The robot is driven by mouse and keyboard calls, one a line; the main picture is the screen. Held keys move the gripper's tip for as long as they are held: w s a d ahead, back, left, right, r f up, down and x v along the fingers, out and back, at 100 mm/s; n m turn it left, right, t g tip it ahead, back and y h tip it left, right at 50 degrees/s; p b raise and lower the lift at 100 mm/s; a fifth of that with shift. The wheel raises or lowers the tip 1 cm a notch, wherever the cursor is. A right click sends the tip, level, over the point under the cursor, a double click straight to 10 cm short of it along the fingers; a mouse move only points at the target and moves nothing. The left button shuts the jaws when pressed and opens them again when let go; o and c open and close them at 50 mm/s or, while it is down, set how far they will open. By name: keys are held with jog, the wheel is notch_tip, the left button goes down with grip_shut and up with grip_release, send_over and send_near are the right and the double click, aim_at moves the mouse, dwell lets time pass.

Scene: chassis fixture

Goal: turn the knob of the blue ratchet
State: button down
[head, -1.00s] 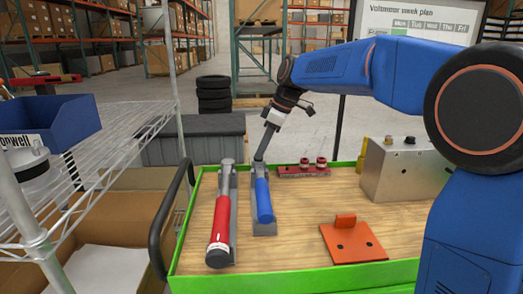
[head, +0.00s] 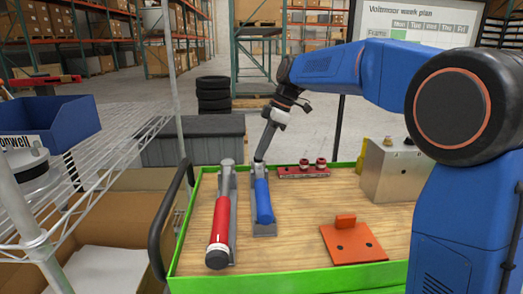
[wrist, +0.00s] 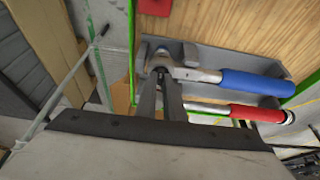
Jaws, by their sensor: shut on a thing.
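The blue ratchet (head: 263,201) lies in a grey holder (head: 264,229) on the wooden top of the green-edged cart, its head at the far end. My gripper (head: 261,155) reaches down onto that head from above. In the wrist view the blue handle (wrist: 256,86) points right, and my gripper's fingers (wrist: 161,78) are closed at the ratchet's head. They cover the knob, so its turn cannot be seen. The red ratchet (head: 219,225) lies in its own holder to the left; its red handle also shows in the wrist view (wrist: 256,113).
An orange plate with an upright tab (head: 352,241) lies at the front right. A red block with two knobs (head: 303,170) sits at the back. A grey metal box (head: 391,168) stands at the right. The green rim (head: 280,276) edges the cart.

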jog(key=c, duration=1.9)
grip_release()
jog(key=shift+o, duration=0.2)
jog(key=v, duration=1.7)
jog(key=shift+r, duration=0.25)
